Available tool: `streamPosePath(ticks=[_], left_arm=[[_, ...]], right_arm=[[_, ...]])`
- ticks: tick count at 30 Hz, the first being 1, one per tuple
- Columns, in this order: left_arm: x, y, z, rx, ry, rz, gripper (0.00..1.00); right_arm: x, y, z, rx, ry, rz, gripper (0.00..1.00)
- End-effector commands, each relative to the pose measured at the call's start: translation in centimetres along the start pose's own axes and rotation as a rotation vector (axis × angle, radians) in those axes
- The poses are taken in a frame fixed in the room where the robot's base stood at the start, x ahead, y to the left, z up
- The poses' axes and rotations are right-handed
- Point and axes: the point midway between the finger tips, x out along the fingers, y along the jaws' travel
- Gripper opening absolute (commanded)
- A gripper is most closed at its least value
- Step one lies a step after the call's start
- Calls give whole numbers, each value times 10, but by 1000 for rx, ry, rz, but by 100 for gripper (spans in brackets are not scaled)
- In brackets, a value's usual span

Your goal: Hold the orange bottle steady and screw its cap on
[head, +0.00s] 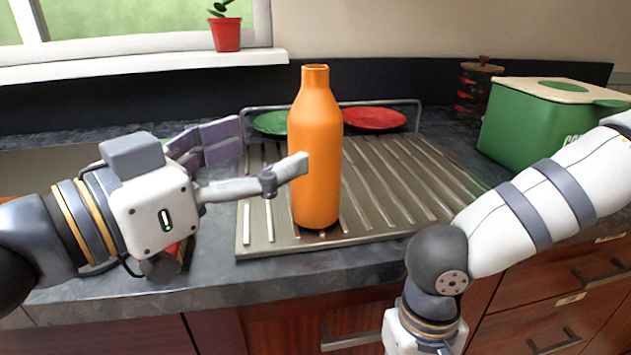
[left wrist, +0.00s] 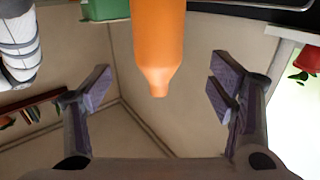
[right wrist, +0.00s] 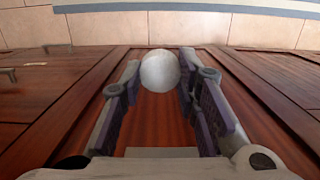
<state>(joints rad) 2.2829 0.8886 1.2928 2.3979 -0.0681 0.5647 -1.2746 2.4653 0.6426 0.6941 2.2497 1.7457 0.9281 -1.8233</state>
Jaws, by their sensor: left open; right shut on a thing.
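The orange bottle (head: 316,150) stands upright on the metal drainboard, its neck open at the top with no cap on it. It also shows upside down in the left wrist view (left wrist: 158,45). My left gripper (head: 268,148) is open beside the bottle; its near finger overlaps the bottle in the head view, and the bottle shows between the spread fingers in the left wrist view. My right gripper (right wrist: 161,85) is shut on a round white thing, apparently the cap (right wrist: 160,72), low in front of the wooden cabinets. The right fingers are out of the head view.
The ribbed drainboard (head: 400,185) has a raised rail at the back. A green bin (head: 525,125) stands at right. A potted plant (head: 226,34) sits on the sill. Cabinet handles (head: 350,341) stick out below the counter.

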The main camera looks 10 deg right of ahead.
Motion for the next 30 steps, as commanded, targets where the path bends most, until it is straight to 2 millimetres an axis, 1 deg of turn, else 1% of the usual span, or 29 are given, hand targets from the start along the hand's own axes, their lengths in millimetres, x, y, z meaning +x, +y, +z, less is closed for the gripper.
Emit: streamPosePath(ticks=[1,3,6,9,17,20,25,27,30], left_arm=[[10,0,2,-2,-3,2,76],[22,0,2,-2,-2,0,76],[34,0,1,-2,-1,-1,76],[37,0,1,-2,0,-1,76],[38,0,1,-1,0,-1,76],[50,2,2,-2,-1,1,76],[79,3,4,-2,-1,0,76],[86,3,3,-2,0,0,76],[90,2,3,-1,0,-1,76]], right_arm=[[2,0,0,0,-3,0,20],[2,0,0,0,-4,0,20],[3,0,0,0,-4,0,20],[3,0,0,0,-4,0,20],[2,0,0,0,-4,0,20],[3,0,0,0,-4,0,20],[2,0,0,0,-4,0,20],[2,0,0,0,-4,0,20],[2,0,0,0,-4,0,20]])
